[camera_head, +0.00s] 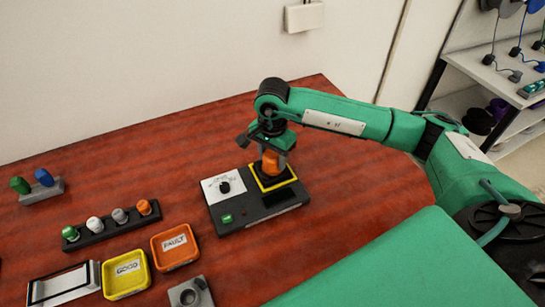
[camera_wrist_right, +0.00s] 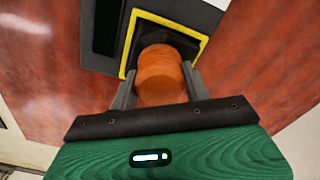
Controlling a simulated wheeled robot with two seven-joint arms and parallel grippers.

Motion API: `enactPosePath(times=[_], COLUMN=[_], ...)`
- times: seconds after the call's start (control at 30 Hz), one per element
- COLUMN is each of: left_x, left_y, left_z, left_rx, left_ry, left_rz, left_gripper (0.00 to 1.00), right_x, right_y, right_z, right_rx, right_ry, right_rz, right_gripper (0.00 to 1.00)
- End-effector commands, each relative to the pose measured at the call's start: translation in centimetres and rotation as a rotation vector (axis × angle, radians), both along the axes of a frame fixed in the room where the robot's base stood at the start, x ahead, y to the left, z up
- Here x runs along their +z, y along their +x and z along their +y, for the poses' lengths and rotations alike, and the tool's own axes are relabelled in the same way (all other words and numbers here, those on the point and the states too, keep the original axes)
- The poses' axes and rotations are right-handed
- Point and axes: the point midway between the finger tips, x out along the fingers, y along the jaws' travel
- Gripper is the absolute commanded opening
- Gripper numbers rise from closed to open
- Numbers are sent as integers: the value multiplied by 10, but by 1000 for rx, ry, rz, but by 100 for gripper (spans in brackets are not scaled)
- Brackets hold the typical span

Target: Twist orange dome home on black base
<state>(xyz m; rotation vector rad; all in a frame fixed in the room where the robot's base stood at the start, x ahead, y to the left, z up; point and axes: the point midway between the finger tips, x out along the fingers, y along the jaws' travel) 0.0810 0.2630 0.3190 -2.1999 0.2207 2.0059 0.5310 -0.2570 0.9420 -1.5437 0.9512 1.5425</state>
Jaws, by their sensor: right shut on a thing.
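The orange dome (camera_head: 272,162) stands over the yellow-edged square on the black base (camera_head: 235,218) in the head view. My right gripper (camera_head: 268,150) comes down on it from above and is shut on it. In the right wrist view the orange dome (camera_wrist_right: 160,75) sits between the two grey fingers of my right gripper (camera_wrist_right: 160,90), with the yellow-edged black square (camera_wrist_right: 142,28) behind it. I cannot tell whether the dome is fully seated. My left gripper is not in view.
A rack (camera_head: 110,228) holds several small coloured domes at left. A yellow tray (camera_head: 127,291) and an orange tray (camera_head: 178,262) lie in front. A small stand (camera_head: 45,192) holds a green and a blue piece. The red table is clear behind the base.

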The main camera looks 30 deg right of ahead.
Motion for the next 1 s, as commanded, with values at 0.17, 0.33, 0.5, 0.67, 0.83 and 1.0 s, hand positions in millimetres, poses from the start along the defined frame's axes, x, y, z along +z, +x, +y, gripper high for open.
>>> enactPosePath(times=[0.17, 0.33, 0.5, 0.67, 0.83, 1.0], left_x=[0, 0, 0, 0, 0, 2], left_y=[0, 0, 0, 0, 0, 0], left_z=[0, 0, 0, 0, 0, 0], left_rx=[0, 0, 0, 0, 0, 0], left_ry=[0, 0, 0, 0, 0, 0], left_rz=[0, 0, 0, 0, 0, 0], left_gripper=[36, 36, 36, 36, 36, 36], right_x=[0, 0, 0, 0, 0, 6], right_y=[0, 0, 0, 0, 0, 0], right_z=[0, 0, 0, 0, 0, 0], right_rx=[-1, 0, 0, 1, 1, 1], right_ry=[0, 0, 0, 0, 0, 0], right_rz=[1, 1, 1, 1, 1, 0], right_gripper=[33, 73, 73, 88, 88, 88])
